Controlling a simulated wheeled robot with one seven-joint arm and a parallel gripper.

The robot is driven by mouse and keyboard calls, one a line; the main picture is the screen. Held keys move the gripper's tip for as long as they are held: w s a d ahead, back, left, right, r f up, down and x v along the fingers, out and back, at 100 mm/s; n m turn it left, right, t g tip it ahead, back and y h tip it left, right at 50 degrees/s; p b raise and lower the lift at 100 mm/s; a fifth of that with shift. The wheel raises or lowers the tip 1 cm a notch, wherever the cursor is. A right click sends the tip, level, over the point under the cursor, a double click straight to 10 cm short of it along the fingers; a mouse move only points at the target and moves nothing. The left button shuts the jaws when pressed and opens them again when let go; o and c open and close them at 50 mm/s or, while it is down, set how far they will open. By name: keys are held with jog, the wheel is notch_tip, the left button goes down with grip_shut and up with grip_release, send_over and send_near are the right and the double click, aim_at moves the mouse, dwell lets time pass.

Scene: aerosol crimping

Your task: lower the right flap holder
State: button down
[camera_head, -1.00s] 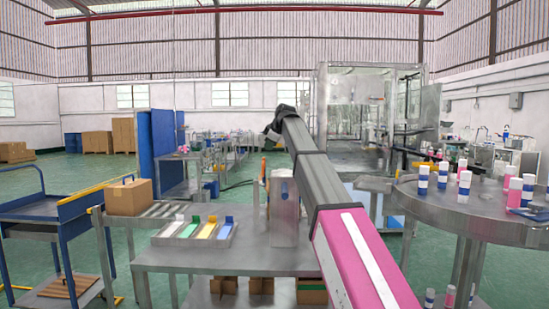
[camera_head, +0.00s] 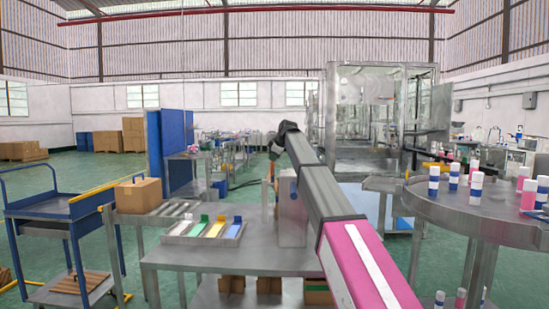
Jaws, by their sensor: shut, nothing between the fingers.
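My arm, pink near me and grey further out, reaches forward across the middle of the view to a dark joint near the back edge of the front table. Past that joint my gripper does not show; its fingers are hidden. A grey upright machine (camera_head: 291,215) stands on the table under my arm, with a thin post (camera_head: 266,205) at its left. My arm covers part of it. I cannot make out the right flap holder as a separate part or tell whether it is raised or lowered.
The metal table (camera_head: 215,261) holds a tray (camera_head: 180,239) of coloured pieces. Left are a roller conveyor (camera_head: 170,215) with a carton (camera_head: 138,195) and a blue cart (camera_head: 45,228). A round table (camera_head: 458,217) with several bottles stands right. A glass enclosure (camera_head: 350,110) stands behind.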

jog(key=shift+w+r, duration=0.1)
jog(key=shift+w, duration=0.35)
